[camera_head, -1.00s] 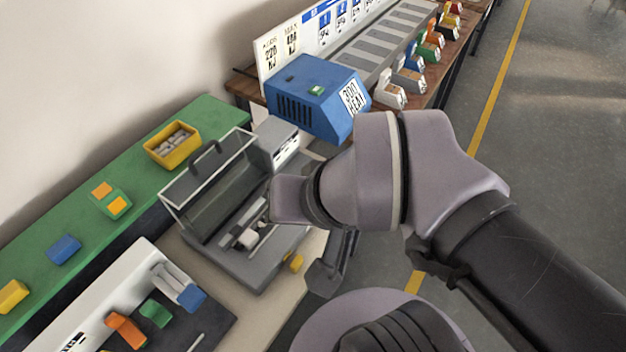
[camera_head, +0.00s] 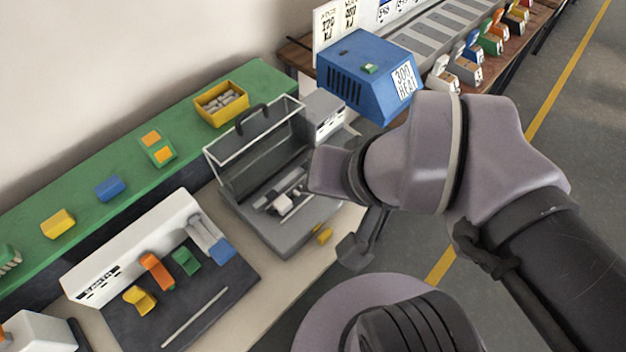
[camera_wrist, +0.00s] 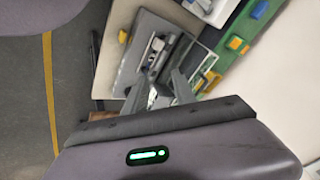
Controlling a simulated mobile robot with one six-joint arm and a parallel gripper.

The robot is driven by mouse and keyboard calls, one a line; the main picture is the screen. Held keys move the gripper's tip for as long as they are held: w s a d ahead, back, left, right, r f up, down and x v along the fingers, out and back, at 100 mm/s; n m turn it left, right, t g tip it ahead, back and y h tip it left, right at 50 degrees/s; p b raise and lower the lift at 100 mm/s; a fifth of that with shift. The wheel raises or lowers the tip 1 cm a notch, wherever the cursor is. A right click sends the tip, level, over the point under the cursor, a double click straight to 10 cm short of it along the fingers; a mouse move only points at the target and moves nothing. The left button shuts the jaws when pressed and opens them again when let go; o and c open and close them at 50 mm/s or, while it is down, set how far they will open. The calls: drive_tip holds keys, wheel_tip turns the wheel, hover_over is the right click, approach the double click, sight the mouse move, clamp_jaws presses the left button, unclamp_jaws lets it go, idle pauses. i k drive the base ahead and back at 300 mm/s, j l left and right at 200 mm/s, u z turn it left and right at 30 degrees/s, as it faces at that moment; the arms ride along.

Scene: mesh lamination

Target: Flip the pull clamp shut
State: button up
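The grey machine (camera_head: 290,240) stands on the bench with its clear, handled lid raised. Inside it is a metallic mechanism with a white block (camera_head: 283,204), which looks like the pull clamp; its lever position is too small to tell. In the wrist view the metallic mechanism (camera_wrist: 153,52) lies just beyond my fingertips. My gripper (camera_wrist: 158,88) shows two grey fingers spread apart, with nothing clearly held between them.
A yellow bin (camera_head: 222,104) and coloured blocks sit on the green shelf (camera_head: 90,186) behind. A blue heater box (camera_head: 370,75) stands beyond the machine. A white-backed dark station (camera_head: 185,295) is to the left. Open floor (camera_head: 560,170) lies right.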

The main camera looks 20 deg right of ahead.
sight(326, 235)
drive_tip(key=l+u, duration=0.25)
drive_tip(key=u, duration=0.15)
drive_tip(key=l+u, duration=0.25)
drive_tip(key=u, duration=0.15)
drive_tip(key=l+u, duration=0.55)
drive_tip(key=u, duration=0.25)
